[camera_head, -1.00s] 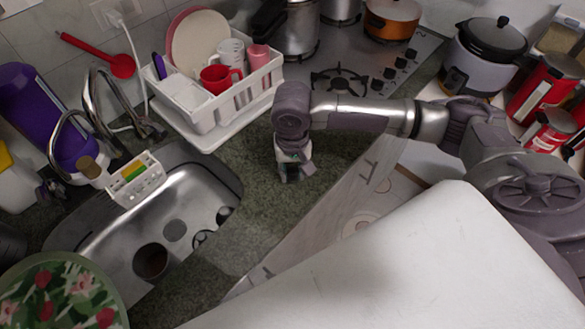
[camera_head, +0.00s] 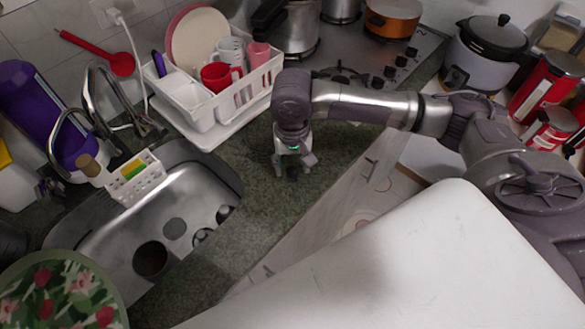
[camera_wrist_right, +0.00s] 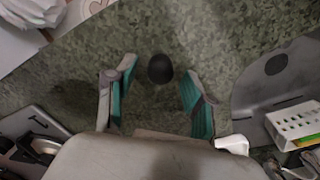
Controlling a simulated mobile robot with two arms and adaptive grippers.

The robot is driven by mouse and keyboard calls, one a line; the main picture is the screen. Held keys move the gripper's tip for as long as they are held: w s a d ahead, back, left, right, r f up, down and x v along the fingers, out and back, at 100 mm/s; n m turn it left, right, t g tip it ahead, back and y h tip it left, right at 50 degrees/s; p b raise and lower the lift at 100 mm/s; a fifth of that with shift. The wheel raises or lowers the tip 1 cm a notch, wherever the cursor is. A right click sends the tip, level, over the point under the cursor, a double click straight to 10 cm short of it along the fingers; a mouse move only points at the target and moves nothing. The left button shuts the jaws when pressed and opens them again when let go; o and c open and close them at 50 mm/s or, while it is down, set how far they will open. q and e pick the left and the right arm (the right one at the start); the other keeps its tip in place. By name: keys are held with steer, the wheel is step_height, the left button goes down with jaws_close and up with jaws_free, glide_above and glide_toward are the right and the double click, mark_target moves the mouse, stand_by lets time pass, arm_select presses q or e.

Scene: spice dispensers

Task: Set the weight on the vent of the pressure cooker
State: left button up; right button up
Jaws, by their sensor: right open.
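The weight (camera_wrist_right: 160,69) shows in the right wrist view as a small dark, rounded piece on the green stone counter, between my right gripper's fingers and apart from both. My right gripper (camera_head: 293,167) is open above the counter in the head view; its two fingers also show spread in the right wrist view (camera_wrist_right: 158,80). In the head view the gripper hides the weight. The pressure cooker (camera_head: 298,28) appears to be the steel pot with a dark handle at the back, by the stove; its vent cannot be made out. My left gripper is not in view.
A white dish rack (camera_head: 232,103) with cups and plates stands behind the gripper. The sink (camera_head: 195,205) lies to the left. The stove (camera_head: 395,70) with an orange pot (camera_head: 392,18) is at the back. Counter (camera_head: 262,215) in front of the gripper is clear.

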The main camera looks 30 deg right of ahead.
mark_target(293, 169)
step_height(293, 169, up, 10)
steer(key=shift+b, duration=0.3)
steer(key=shift+f, duration=0.15)
stand_by(0.3)
